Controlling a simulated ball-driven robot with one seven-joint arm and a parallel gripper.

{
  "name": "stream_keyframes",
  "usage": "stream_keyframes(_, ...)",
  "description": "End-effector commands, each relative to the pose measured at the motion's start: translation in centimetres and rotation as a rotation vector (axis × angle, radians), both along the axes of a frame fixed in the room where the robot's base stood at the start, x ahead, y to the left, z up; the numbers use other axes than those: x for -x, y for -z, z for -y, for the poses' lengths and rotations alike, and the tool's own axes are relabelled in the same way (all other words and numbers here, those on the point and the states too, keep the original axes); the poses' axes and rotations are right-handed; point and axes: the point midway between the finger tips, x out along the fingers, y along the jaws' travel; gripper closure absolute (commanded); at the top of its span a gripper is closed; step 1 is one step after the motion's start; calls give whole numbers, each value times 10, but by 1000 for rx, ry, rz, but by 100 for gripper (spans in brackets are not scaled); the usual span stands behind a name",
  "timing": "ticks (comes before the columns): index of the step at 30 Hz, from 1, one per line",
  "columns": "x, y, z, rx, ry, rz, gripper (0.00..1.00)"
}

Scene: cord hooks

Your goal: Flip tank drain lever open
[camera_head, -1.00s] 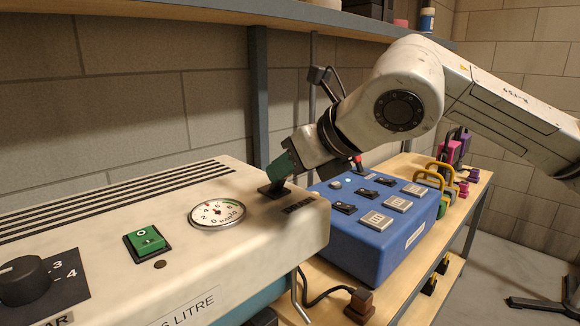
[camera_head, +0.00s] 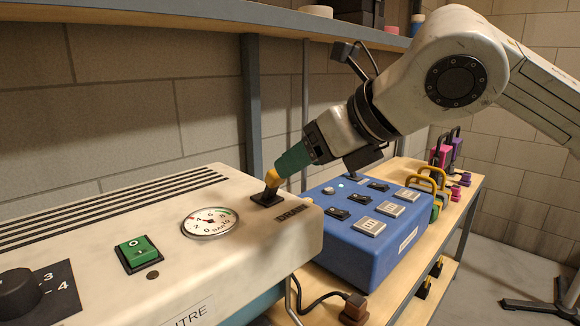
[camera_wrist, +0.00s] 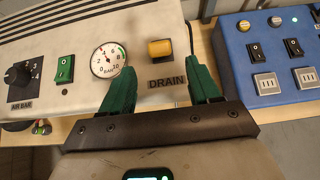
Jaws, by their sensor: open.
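The drain lever (camera_head: 272,178) has a yellow tip on a black base, at the right end of the cream tank unit's top, beside the DRAIN label. It also shows in the wrist view as a yellow block (camera_wrist: 160,49) above the label. My gripper (camera_wrist: 160,72) has green fingers, spread apart with nothing between their pads. In the wrist view the yellow tip lies just beyond the fingertips, between them sideways. In the head view my gripper (camera_head: 281,169) is just above and right of the lever and overlaps its upper end; contact cannot be told.
The tank unit (camera_head: 120,215) also carries a pressure gauge (camera_head: 210,222), a green switch (camera_head: 139,252) and a black knob (camera_head: 18,292). A blue switch box (camera_head: 350,240) stands right beside it, under my arm. Yellow-shackled padlocks (camera_head: 430,180) stand farther right. A shelf runs overhead.

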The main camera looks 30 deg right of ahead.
Motion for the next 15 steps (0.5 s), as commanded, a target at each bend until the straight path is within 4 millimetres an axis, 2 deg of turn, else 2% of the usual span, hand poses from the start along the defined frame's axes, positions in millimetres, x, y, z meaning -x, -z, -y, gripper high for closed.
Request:
stream_keyframes(6,25,-20,8,1,1,0,38)
stream_keyframes(15,33,-26,11,1,1,-1,38)
